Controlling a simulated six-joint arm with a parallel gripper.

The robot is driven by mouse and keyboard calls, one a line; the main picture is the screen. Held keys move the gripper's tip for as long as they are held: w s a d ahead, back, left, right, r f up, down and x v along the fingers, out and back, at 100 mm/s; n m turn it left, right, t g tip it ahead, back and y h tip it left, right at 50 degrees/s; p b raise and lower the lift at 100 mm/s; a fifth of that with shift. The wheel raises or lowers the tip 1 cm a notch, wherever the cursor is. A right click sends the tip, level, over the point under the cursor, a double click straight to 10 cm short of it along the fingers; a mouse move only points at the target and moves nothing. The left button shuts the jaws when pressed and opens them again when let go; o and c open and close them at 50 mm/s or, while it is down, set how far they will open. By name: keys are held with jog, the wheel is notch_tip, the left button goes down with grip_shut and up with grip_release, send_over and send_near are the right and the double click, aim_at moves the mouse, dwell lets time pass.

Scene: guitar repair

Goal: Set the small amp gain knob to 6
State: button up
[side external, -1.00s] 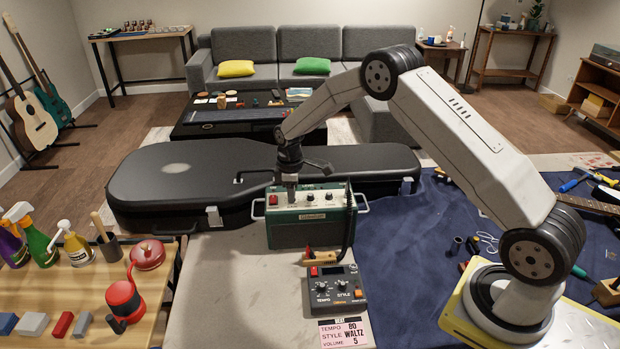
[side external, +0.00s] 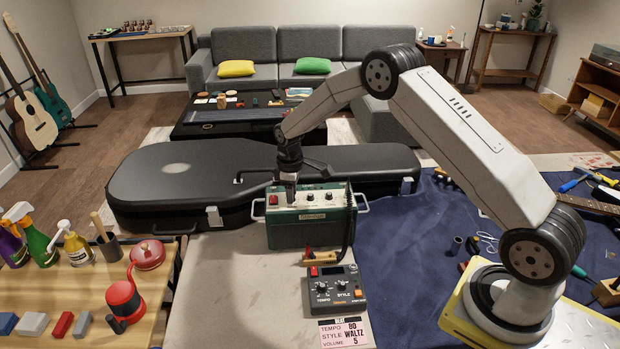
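The small amp (side external: 310,229) is a dark green box with a light top panel, standing on the workbench in front of the black guitar case. Its top panel carries a red switch at the left and several small knobs (side external: 327,198). My gripper (side external: 290,201) points straight down at the left part of that panel. Its fingertips are at or just above a knob there, which they hide. I cannot tell whether the fingers are closed on it. The knob's markings and setting are too small to read.
A drum-machine pedal (side external: 335,291) with a pink card (side external: 344,333) lies in front of the amp. A cable runs down the amp's right side. The black guitar case (side external: 170,183) is close behind. Bare bench (side external: 215,285) lies to the left.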

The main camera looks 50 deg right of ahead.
jog(key=shift+r, duration=3.4)
jog(key=shift+r, duration=3)
jog(key=shift+s+a, duration=0.1)
jog(key=s+a+f+m+t, duration=0.1)
jog(key=s+a+m, duration=0.2)
jog(key=s, duration=1)
jog(key=s+a+m+t, duration=0.1)
jog(key=s+a+m, duration=0.2)
jog(key=s, duration=1)
jog(key=a, duration=0.3)
jog(key=shift+f+t, duration=0.3)
jog(key=shift+f, duration=0.1)
jog(key=shift+w, duration=0.15)
